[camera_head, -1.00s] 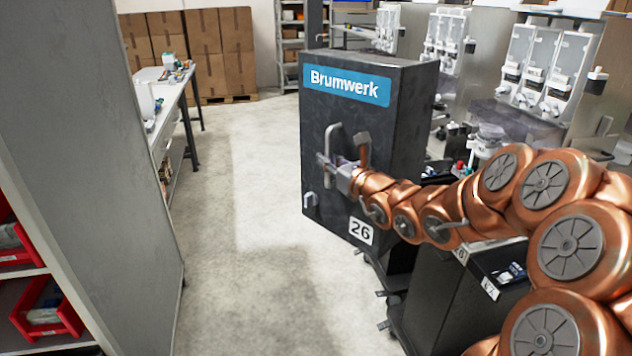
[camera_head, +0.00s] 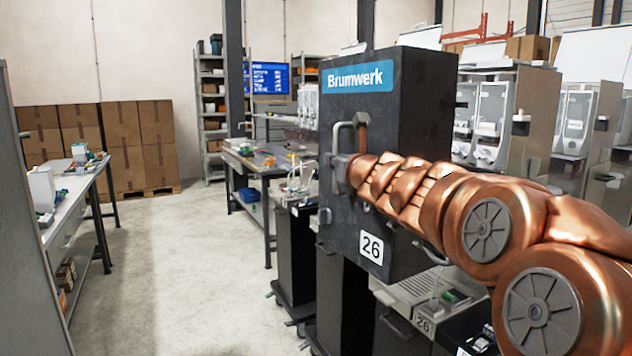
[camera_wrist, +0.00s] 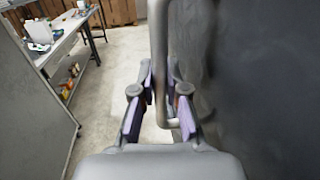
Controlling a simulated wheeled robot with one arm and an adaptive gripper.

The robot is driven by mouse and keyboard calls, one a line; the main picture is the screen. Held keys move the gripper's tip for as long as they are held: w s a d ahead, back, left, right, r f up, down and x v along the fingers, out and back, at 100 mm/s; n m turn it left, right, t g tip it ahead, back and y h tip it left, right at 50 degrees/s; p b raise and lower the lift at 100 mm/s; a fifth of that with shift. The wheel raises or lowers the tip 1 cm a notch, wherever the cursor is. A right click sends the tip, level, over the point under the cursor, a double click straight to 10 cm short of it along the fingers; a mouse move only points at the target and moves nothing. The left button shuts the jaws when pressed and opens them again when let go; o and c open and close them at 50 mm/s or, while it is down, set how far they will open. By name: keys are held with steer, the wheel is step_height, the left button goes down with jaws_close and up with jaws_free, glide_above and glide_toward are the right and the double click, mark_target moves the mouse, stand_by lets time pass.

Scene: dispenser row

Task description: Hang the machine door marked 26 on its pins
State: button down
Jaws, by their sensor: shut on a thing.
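The machine door (camera_head: 415,110) is dark grey and box-like, with a blue Brumwerk label and a white plate marked 26 (camera_head: 371,247). It stands upright in the middle of the head view. My gripper (camera_wrist: 160,85) is shut on its metal bar handle (camera_wrist: 158,35), with purple finger pads on both sides of the bar. In the head view my copper arm hides part of the door front. A low machine (camera_head: 420,292) with a label marked 26 (camera_head: 424,324) shows behind and below the door. The pins are not visible; the door or arm may cover them.
More dispenser machines (camera_head: 500,110) stand in a row behind and to the right. A workbench (camera_head: 255,160) stands behind the door. A table (camera_head: 65,195) and a grey panel (camera_head: 30,240) are at left. The floor (camera_head: 190,270) between is clear.

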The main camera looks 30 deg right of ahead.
steer(key=shift+s+d+r, duration=0.25)
steer(key=shift+r, duration=0.35)
steer(key=shift+s+d+r+m+h, duration=0.15)
steer(key=shift+d+m+h, duration=0.15)
steer(key=shift+d, duration=0.2)
steer(key=d+p, duration=1.2)
steer(key=d, duration=0.7)
steer(key=shift+s+d, duration=0.15)
steer(key=shift+d, duration=0.15)
stand_by(0.6)
steer(key=shift+d+p, duration=0.1)
steer(key=shift+p, duration=0.2)
steer(key=shift+s, duration=0.1)
stand_by(0.5)
steer(key=shift+f+b, duration=0.85)
steer(key=shift+f, duration=0.3)
stand_by(0.8)
steer(key=shift+d, duration=0.25)
stand_by(0.7)
steer(key=c, duration=1.1)
jaws_free()
steer(key=shift+f, duration=0.15)
